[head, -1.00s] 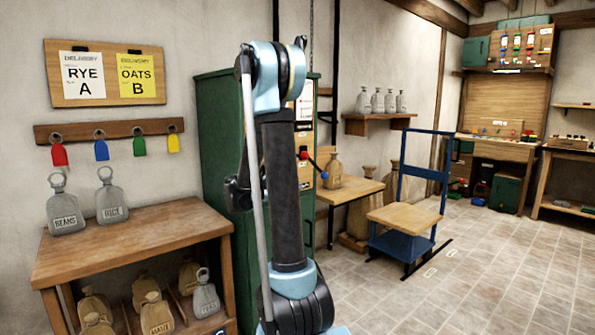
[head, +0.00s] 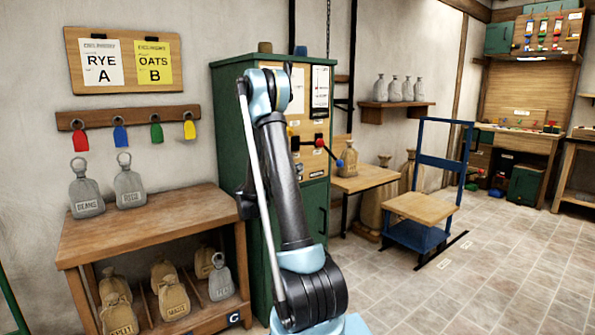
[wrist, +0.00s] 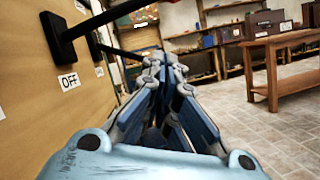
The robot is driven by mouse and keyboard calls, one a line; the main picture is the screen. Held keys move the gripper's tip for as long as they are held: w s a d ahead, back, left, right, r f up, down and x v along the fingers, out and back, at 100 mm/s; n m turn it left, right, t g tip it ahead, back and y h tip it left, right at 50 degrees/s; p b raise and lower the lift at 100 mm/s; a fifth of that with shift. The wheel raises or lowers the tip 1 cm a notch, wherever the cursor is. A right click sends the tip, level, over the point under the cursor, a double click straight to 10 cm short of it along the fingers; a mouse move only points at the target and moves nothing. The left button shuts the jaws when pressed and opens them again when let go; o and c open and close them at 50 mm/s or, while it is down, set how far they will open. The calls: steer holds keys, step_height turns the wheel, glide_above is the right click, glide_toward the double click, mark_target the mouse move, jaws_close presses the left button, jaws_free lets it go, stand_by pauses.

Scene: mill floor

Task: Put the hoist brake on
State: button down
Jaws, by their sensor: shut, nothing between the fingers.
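A green cabinet (head: 230,125) stands behind my arm in the head view, with a wooden panel on its front. Two levers show there: one with a red knob (head: 319,142) and one with a blue knob (head: 339,163) angled downward. Which one is the hoist brake I cannot read. In the wrist view a black lever (wrist: 62,40) stands out from the panel above an OFF label (wrist: 69,81). A second black lever (wrist: 96,46) lies beyond it. My gripper (wrist: 163,72) is shut and empty, close to the panel's right. In the head view it is hidden behind my arm.
A wooden bench (head: 150,225) with sacks and weights stands left of the cabinet. A small wooden table (head: 372,180) and a blue platform scale (head: 425,232) stand to the right. In the wrist view a brown table (wrist: 285,47) is farther right. The tiled floor (head: 480,290) is open at right.

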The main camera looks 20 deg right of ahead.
mark_target(308, 143)
steer(key=d+r, duration=0.6)
steer(key=d, duration=0.1)
steer(key=shift+s, duration=0.3)
stand_by(0.3)
step_height(308, 143, up, 4)
steer(key=shift+d+f+n+t, duration=0.15)
steer(key=shift+n+t, duration=0.45)
steer(key=shift+n, duration=0.4)
